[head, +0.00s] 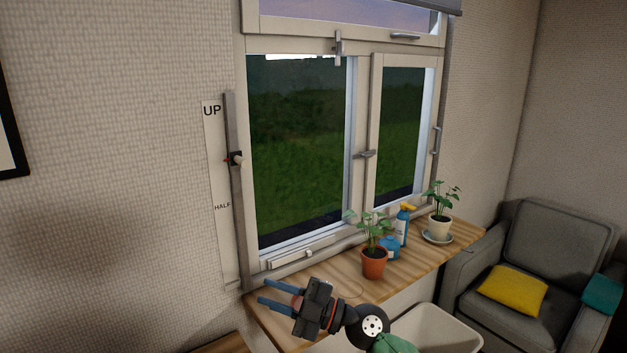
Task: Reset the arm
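My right gripper (263,291) is in the lower middle of the head view, over the left end of the wooden sill table (430,252). Its two blue fingers point left and stand apart, with nothing seen between them. My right arm comes in from the bottom edge. My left gripper is not in view.
A potted plant in a terracotta pot (374,263), a blue spray bottle (402,228) with a yellow top and a plant in a white pot (440,229) stand on the table. A white bin (455,330) and a grey armchair (560,235) are at right. A window slider (236,158) is on the wall.

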